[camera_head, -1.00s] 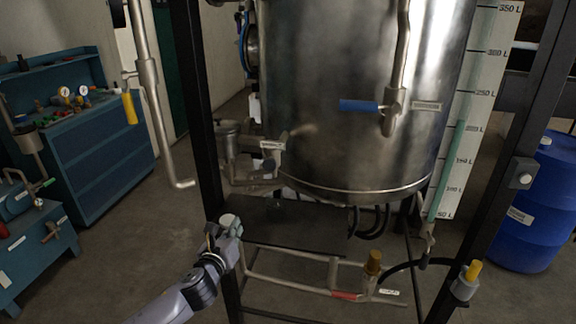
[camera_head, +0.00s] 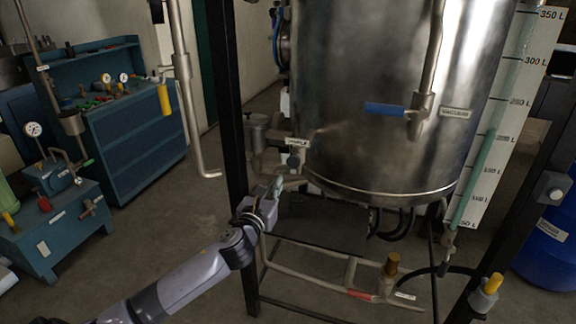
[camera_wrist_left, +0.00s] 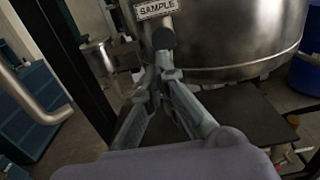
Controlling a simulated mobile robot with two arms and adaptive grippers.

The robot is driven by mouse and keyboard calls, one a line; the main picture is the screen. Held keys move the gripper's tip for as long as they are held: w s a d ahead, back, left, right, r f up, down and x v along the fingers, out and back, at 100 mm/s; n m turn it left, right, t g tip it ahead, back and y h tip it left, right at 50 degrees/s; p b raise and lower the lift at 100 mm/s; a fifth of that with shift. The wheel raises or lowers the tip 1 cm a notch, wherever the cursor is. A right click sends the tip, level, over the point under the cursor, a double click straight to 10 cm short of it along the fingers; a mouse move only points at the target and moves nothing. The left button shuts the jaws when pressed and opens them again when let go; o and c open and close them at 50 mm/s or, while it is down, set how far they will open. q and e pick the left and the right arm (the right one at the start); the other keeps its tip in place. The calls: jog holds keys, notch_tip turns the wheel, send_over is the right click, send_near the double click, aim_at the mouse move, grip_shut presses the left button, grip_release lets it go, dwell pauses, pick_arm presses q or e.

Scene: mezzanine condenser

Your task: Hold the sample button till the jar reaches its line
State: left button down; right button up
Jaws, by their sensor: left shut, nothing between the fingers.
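The dark round sample button (camera_head: 293,160) is on the front of a metal fitting at the tank's lower left, under its SAMPLE label (camera_head: 297,142). In the left wrist view the button (camera_wrist_left: 163,38) is straight beyond my fingertips. My left gripper (camera_head: 276,186) is shut and empty, just below and left of the button in the head view. In the left wrist view its fingertips (camera_wrist_left: 164,60) meet just under the button; I cannot tell whether they touch it. I cannot clearly make out the jar or its line. My right gripper is not in view.
The steel tank (camera_head: 390,150) stands in a black frame, whose left post (camera_head: 228,150) is close to my left arm. A dark shelf (camera_head: 320,222) and pipework lie below. A litre scale (camera_head: 500,130) is at right, a blue bench (camera_head: 130,155) at left.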

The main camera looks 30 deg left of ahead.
aim_at(291, 161)
pick_arm(q)
jog(key=p+x, duration=0.1)
jog(key=x, duration=0.9)
jog(key=shift+w+p, duration=0.1)
jog(key=shift+p, duration=0.3)
jog(key=shift+x, duration=0.85)
jog(key=shift+r, duration=0.45)
dwell(1.5)
jog(key=shift+f, duration=0.15)
dwell(3.6)
